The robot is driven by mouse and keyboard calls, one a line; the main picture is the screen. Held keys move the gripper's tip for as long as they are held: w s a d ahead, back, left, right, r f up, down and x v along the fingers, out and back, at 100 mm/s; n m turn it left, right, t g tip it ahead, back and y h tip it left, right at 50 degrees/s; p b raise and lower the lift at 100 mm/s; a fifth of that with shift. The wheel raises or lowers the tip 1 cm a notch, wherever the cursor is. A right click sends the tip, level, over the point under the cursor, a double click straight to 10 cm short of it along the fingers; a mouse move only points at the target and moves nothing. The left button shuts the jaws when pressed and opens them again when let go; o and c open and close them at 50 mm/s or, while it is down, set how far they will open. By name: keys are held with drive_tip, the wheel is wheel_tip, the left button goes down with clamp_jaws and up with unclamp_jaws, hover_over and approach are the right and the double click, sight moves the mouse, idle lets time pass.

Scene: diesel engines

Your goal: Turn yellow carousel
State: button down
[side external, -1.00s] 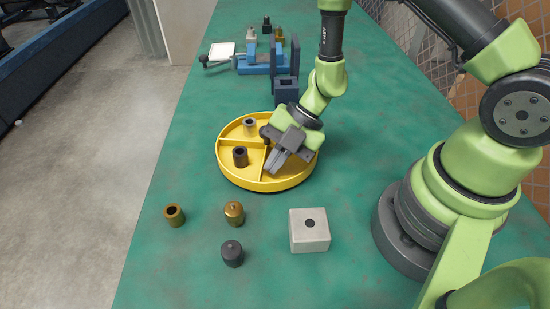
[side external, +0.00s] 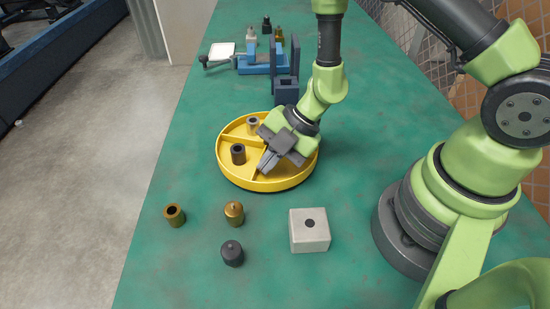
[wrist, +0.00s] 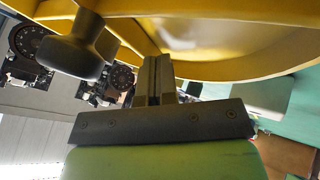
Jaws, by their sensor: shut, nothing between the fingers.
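The yellow carousel (side external: 232,172) is a round, shallow tray with divider walls, lying on the green bench. A dark hollow cylinder (side external: 238,154) stands in its left part, and a grey one (side external: 253,125) in its back part. My gripper (side external: 266,167) is shut and empty, tilted down into the front part of the carousel, close to a divider. I cannot tell whether the fingers touch it. In the wrist view my shut fingers (wrist: 155,70) point at the yellow wall (wrist: 225,70).
Behind are a dark blue fixture (side external: 286,88) and a blue vise (side external: 259,61). The bench right of the carousel is clear.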

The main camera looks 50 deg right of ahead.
sight(234, 147)
drive_tip(key=shift+w+a+m+t, duration=0.2)
drive_tip(key=shift+m+t, duration=0.1)
drive_tip(key=shift+m, duration=0.1)
drive_tip(key=shift+w+a, duration=0.45)
drive_tip(key=shift+w, duration=0.25)
drive_tip(key=shift+w+a+m+t+h, duration=0.2)
drive_tip(key=shift+w+m+t+h, duration=0.15)
drive_tip(key=shift+m, duration=0.35)
drive_tip(key=shift+w+a, duration=0.15)
drive_tip(key=shift+w, duration=1.9)
drive_tip(key=shift+w+d, duration=0.1)
drive_tip(key=shift+d, duration=0.1)
drive_tip(key=shift+w+m+t+h, duration=0.2)
drive_tip(key=shift+m+t+h, duration=0.05)
drive_tip(key=shift+m, duration=0.25)
drive_tip(key=shift+w+d+m, duration=0.1)
drive_tip(key=shift+w+m, duration=0.05)
drive_tip(key=shift+m, duration=0.15)
